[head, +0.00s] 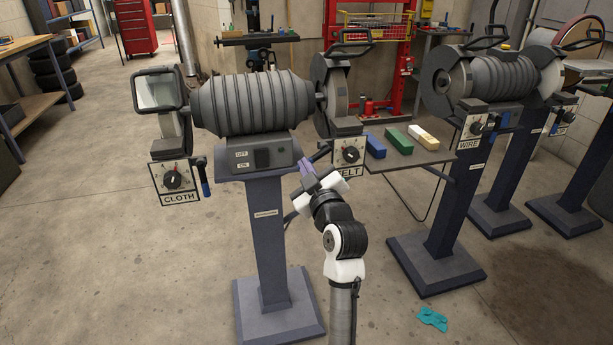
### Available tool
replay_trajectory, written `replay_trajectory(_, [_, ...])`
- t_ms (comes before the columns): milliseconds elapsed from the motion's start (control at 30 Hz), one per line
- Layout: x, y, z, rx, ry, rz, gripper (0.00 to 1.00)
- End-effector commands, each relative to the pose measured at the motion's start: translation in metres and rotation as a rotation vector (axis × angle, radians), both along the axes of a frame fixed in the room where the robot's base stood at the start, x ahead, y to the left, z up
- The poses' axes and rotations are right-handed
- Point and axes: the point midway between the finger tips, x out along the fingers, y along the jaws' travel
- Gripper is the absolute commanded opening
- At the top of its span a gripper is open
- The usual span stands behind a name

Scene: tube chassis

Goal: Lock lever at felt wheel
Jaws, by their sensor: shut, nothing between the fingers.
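The FELT sign with its round dark dial (350,155) hangs at the right side of the near grinder (255,104), below the felt wheel (338,95). A dark bluish lever (321,152) shows just left of this sign, tilted. My gripper (306,169) is shut and empty, close below and left of that lever. I cannot tell whether it touches the lever. My wrist and the small size hide the details there.
The CLOTH dial (173,180) and its blue-handled lever (204,178) are on the left. A small shelf (420,158) with blue, green and cream bars is at right. The WIRE grinder (485,80) stands beyond. A teal rag (432,319) lies on open floor.

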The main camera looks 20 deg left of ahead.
Motion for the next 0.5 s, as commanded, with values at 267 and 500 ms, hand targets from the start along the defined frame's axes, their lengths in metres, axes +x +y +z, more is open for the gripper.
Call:
replay_trajectory(267, [0.004, -0.007, -0.022, -0.218, -0.150, -0.001, 0.00])
replay_trajectory(500, [0.009, -0.014, -0.031, -0.408, -0.277, -0.002, 0.00])
